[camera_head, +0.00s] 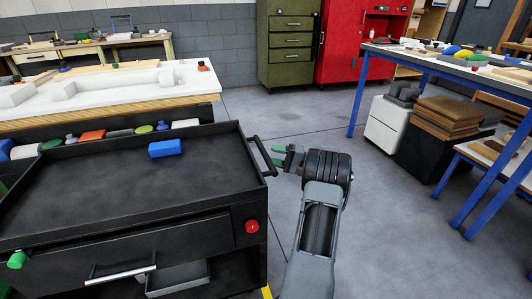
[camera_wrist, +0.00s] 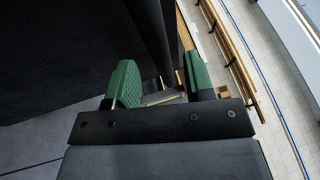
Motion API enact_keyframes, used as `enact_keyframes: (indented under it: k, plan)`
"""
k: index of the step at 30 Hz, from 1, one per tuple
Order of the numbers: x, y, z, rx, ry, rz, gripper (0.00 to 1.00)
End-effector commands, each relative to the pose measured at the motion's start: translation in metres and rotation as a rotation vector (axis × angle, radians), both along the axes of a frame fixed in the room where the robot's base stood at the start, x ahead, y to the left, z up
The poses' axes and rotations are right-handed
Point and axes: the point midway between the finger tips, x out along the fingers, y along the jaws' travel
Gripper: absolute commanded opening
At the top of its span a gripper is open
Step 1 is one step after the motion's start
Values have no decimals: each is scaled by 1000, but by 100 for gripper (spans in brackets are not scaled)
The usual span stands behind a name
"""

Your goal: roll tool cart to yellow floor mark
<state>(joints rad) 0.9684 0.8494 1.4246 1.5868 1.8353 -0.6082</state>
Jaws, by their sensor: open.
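The black tool cart (camera_head: 95,205) stands at the left in the head view, with a dark bar handle (camera_head: 262,156) on its right side. My gripper (camera_head: 276,156) is beside this handle, its green fingertips pointing left toward it. In the wrist view my gripper (camera_wrist: 160,85) is open, with a clear gap between the green fingers. A dark surface, seemingly the cart, fills the upper left there. I cannot tell whether the handle lies between the fingers. A small piece of the yellow floor mark (camera_head: 267,292) shows at the bottom edge, beside the cart; the rest is hidden.
A white-topped bench (camera_head: 130,90) stands behind. A blue-legged table (camera_head: 440,60) and a dark box (camera_head: 432,148) stand at right. The grey floor between is clear.

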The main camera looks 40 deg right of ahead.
Motion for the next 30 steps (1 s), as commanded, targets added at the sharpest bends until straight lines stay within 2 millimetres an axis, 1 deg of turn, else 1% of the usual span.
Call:
enact_keyframes:
  k: [1,6,13,19,30]
  plan:
    - [-8,-9,0,0,1,-5,48]
    - [-32,-33,-7,1,1,-4,48]
    - [-55,-57,-13,0,1,-3,48]
    - [-65,-66,-16,0,0,-1,48]
    - [-66,-68,-17,0,0,0,48]
